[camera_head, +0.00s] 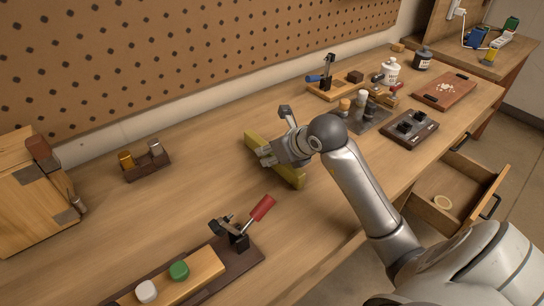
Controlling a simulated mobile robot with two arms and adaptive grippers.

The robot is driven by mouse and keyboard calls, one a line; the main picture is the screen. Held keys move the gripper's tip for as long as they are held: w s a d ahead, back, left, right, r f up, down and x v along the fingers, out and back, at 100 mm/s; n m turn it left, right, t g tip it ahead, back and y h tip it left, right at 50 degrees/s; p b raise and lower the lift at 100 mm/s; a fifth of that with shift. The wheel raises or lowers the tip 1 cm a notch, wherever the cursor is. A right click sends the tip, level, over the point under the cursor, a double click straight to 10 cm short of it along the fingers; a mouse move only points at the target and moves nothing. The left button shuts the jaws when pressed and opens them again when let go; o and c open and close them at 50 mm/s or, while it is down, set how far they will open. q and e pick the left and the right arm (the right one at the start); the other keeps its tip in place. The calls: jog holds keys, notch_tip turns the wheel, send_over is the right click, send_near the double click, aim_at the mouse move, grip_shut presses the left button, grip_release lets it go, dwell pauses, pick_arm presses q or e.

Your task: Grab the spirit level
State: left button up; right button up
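The spirit level is a long olive-yellow bar (292,177) lying on the wooden bench near the middle of the view. My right gripper (275,135) is over its middle and hides part of it. One finger reaches across the bar and the other stands apart on the far side, so the gripper looks open. I cannot tell whether a finger touches the bar. My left gripper is not in view.
A red-handled toggle clamp (238,238) stands on a dark board in front. A small wooden holder (147,163) sits at left, near a wooden box (28,205). Tools and bottles (390,72) crowd the right back. An open drawer (455,190) juts out at right.

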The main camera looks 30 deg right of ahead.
grip_shut()
jog(key=shift+r, duration=0.2)
